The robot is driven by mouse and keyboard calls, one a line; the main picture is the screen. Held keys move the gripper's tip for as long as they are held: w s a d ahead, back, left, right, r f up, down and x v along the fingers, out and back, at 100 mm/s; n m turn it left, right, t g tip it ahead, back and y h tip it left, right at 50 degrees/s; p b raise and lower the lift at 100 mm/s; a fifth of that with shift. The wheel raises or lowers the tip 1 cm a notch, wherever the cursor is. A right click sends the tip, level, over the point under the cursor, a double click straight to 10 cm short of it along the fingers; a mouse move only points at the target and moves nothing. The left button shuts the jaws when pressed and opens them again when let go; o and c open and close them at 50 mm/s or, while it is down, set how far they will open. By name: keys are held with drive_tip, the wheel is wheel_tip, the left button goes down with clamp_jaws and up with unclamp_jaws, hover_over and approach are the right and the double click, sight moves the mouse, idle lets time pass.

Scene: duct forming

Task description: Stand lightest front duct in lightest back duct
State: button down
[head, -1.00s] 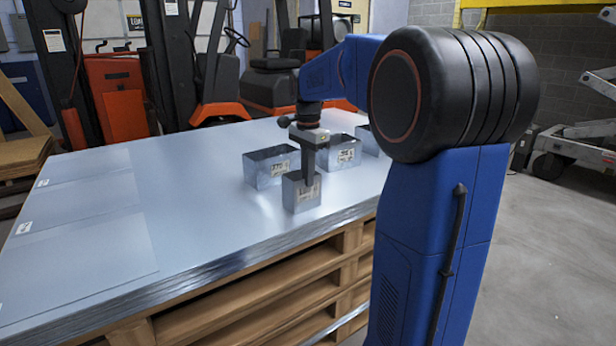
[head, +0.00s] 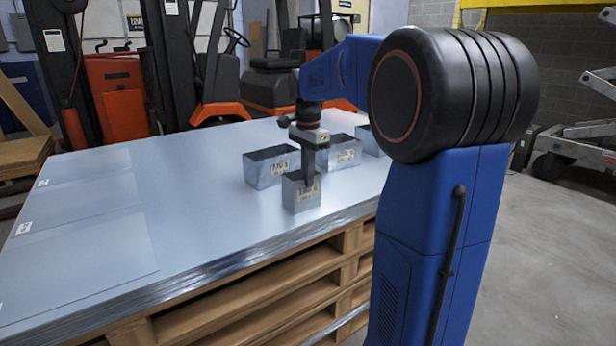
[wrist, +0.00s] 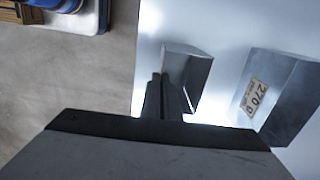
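A small open-topped metal front duct (head: 299,201) stands upright near the table's front edge, with a label too small to read in the head view. My gripper (head: 309,178) points down over it, and a dark finger overlaps its labelled face. In the wrist view the two fingers (wrist: 155,98) sit close together at the near wall of this duct (wrist: 188,72); whether they press on it is unclear. Behind it stand a wider left back duct (head: 262,172) and another back duct (head: 345,156). A duct labelled 270 g (wrist: 283,108) shows in the wrist view.
A further duct (head: 368,141) is partly hidden behind my arm. The metal-topped table (head: 200,200) is bare to the left, with flat sheets (head: 80,235) at its left end. Forklifts (head: 120,95) stand behind.

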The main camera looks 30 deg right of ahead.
idle(0.4)
drive_tip(key=shift+r, duration=4.5)
